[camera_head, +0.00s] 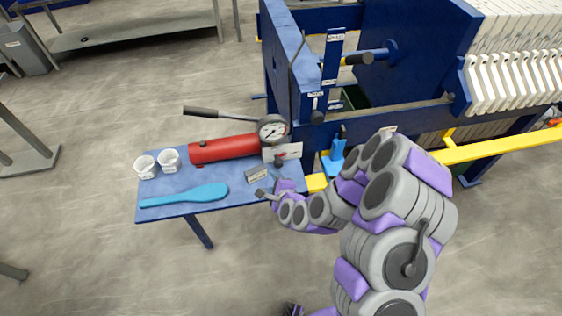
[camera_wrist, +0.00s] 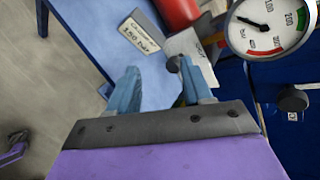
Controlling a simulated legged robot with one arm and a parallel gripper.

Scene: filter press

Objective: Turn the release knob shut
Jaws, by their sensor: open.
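A red hand pump (camera_head: 222,149) with a black lever and a round gauge (camera_head: 272,128) lies on the blue side table. A small dark knob (camera_head: 281,158), apparently the release knob, sits at the pump's right end below the gauge. In the wrist view a dark round knob (camera_wrist: 173,64) shows just beside the tip of the right finger; contact cannot be told. My gripper (camera_head: 274,191) is at the table's front right, in front of the pump end. In the wrist view my gripper (camera_wrist: 160,68) has its blue fingers apart, with nothing held. The knob's turn position cannot be read.
A sign reading 150 bar (camera_head: 258,175) stands on the blue table (camera_head: 240,201). A blue paddle (camera_head: 190,196) and two white cups (camera_head: 168,159) lie left. The blue press frame (camera_head: 300,60) and yellow rail (camera_head: 480,150) bound the right.

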